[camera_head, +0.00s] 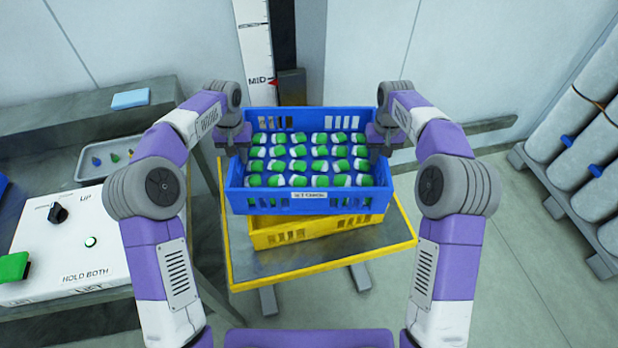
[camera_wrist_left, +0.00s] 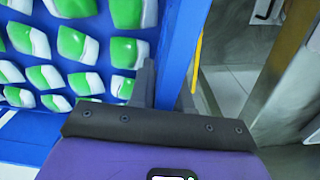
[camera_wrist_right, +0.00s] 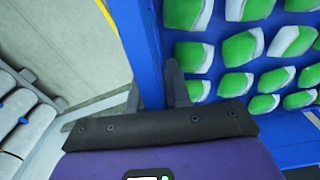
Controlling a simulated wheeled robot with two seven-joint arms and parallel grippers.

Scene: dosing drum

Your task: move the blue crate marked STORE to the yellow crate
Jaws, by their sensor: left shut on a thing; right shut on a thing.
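A blue crate (camera_head: 305,205) full of green-and-white packs sits over a yellow crate (camera_head: 318,233), whose front wall shows below it. I cannot tell whether the two touch. The blue crate has a small white front label, too small to read surely. My left gripper (camera_head: 236,142) is shut on its left wall, and my right gripper (camera_head: 383,142) on its right wall. The blue wall also shows at the fingers in the left wrist view (camera_wrist_left: 178,50) and the right wrist view (camera_wrist_right: 138,45). Most of the yellow crate's inside is hidden.
The yellow crate stands on a yellow-edged platform (camera_head: 385,252). A post with a MID scale (camera_head: 256,55) rises behind. At left, a bench holds a white control box (camera_head: 85,240) and a tray (camera_head: 92,162). Grey cylinders (camera_head: 575,130) stand at right. Floor at right front is clear.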

